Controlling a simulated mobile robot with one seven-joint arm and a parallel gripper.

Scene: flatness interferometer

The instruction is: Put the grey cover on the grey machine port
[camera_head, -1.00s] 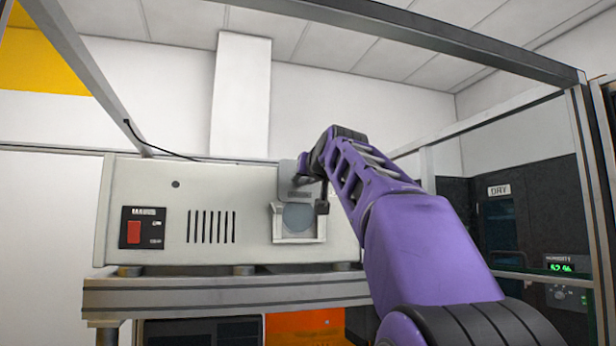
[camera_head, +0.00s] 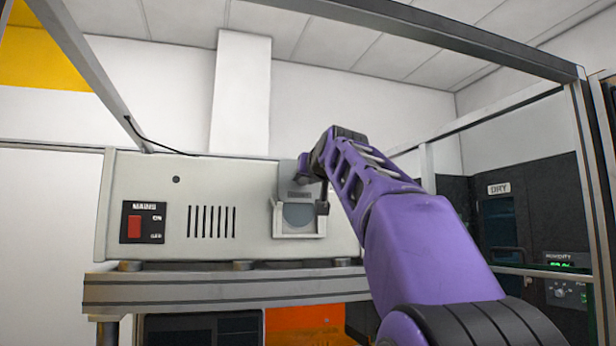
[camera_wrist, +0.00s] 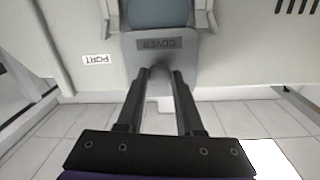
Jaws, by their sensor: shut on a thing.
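The grey cover (camera_wrist: 138,64) is a flat plate with a "COVER" label and a narrower tab. In the wrist view my gripper (camera_wrist: 160,74) is shut on that tab. The grey machine port (camera_head: 319,231) is a pale frame with side rails on the machine's front, around a blue-grey round window. In the head view the cover (camera_head: 290,181) stands upright at the port's upper part, and much of the window shows below it.
The pale machine (camera_head: 150,190) has a red mains switch (camera_head: 134,228) and vent slots (camera_head: 212,222), and stands on a metal-edged bench (camera_head: 200,295). Frame posts and a dark dry cabinet (camera_head: 500,225) stand at the right. A "PORT" label (camera_wrist: 96,59) is beside the port.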

